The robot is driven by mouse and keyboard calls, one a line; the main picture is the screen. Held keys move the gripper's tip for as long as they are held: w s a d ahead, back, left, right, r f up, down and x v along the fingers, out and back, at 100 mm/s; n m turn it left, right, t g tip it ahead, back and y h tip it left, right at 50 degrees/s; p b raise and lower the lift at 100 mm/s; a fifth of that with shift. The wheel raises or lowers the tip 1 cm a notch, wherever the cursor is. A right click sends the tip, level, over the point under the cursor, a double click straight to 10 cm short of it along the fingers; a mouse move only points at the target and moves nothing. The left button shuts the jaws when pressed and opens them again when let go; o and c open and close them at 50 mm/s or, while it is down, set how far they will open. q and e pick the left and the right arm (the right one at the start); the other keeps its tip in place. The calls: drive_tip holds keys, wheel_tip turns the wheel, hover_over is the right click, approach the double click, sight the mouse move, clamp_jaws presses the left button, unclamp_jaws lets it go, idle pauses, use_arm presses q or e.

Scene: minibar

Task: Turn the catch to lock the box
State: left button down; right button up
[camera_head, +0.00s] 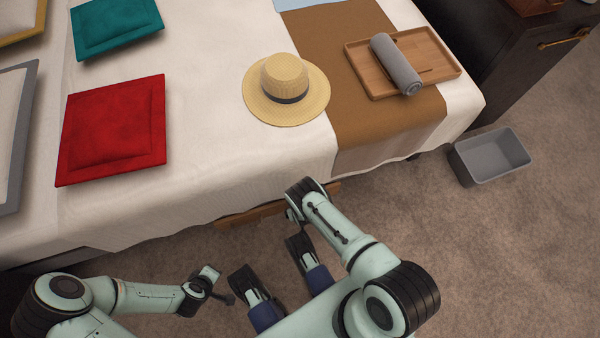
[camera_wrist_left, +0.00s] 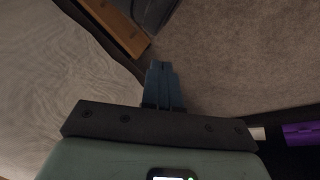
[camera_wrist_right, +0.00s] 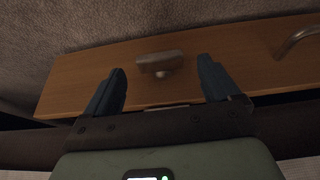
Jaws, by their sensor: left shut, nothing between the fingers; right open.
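In the right wrist view, a metal catch (camera_wrist_right: 160,63) with a short horizontal bar is on the front of a wooden box (camera_wrist_right: 75,85). In the head view, the box (camera_head: 250,215) shows as a wooden strip under the bed's near edge, partly hidden by the cloth and my right arm. My right gripper (camera_wrist_right: 165,80) is open, with one finger on each side of the catch; contact cannot be told. My left gripper (camera_wrist_left: 160,68) is shut and empty, away from the box, whose wooden end (camera_wrist_left: 115,25) shows at the upper left of the left wrist view.
A metal handle (camera_wrist_right: 297,42) is on the box front, right of the catch. The bed (camera_head: 215,165) carries a straw hat (camera_head: 285,88), a red cushion (camera_head: 112,130) and a wooden tray (camera_head: 430,62) with a rolled towel. A grey bin (camera_head: 490,157) stands on the open carpet.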

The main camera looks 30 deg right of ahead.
use_arm(q)
drive_tip(key=s+d+r+g+p, duration=0.1)
drive_tip(key=s+d+r+p, duration=0.1)
drive_tip(key=s, duration=0.2)
drive_tip(key=s+d+r+g+h+p, duration=0.1)
drive_tip(key=s+r+p, duration=0.1)
drive_tip(key=s+r, duration=0.1)
drive_tip(key=shift+s+d+m, duration=0.3)
drive_tip(key=shift+s+d, duration=0.05)
drive_tip(key=shift+s, duration=0.1)
use_arm(e)
drive_tip(key=v, duration=1)
drive_tip(key=shift+r, duration=0.15)
